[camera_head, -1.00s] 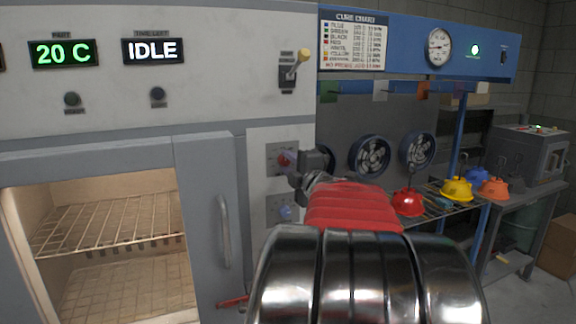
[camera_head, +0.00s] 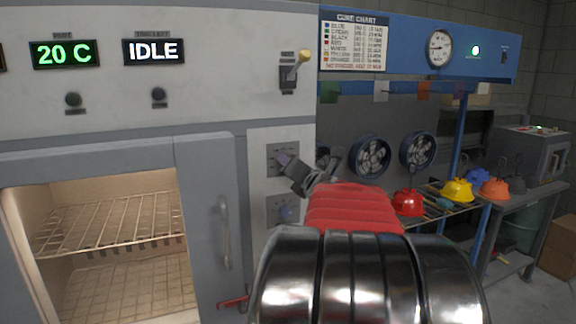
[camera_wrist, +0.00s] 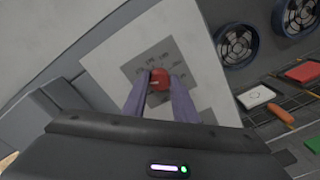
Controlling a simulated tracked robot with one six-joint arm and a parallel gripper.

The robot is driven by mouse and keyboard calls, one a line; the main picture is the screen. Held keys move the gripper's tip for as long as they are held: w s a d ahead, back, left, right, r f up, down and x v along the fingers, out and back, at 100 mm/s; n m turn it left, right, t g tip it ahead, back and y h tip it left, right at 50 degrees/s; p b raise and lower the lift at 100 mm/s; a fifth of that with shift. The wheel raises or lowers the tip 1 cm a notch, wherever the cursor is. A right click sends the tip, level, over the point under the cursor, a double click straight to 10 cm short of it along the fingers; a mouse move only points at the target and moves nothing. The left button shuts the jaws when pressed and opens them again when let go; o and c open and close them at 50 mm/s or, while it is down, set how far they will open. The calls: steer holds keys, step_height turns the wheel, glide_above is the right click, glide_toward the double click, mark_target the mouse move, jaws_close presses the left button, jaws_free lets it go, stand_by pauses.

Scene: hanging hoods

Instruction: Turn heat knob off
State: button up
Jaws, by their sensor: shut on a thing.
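The red heat knob (camera_wrist: 159,78) sits on a grey marked plate on the oven's right-hand panel. In the wrist view it is between the fingertips of my gripper (camera_wrist: 159,88), which is shut on it, one finger on each side. In the head view my gripper (camera_head: 284,162) is at the upper grey plate (camera_head: 275,152) and hides the knob.
A blue knob (camera_head: 286,213) is on the lower plate, just below my gripper. The oven door handle (camera_head: 224,232) is to the left. The displays read 20 C (camera_head: 64,54) and IDLE (camera_head: 153,51). Coloured hoods, including a red one (camera_head: 407,203), are at right.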

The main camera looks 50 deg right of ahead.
steer(key=n, duration=1.1)
steer(key=shift+w+a+f+n, duration=0.15)
steer(key=shift+w+a+n, duration=0.05)
steer(key=shift+n, duration=0.2)
steer(key=o, duration=1)
steer(key=shift+o, duration=0.2)
steer(key=shift+d, duration=0.1)
steer(key=shift+s, duration=0.1)
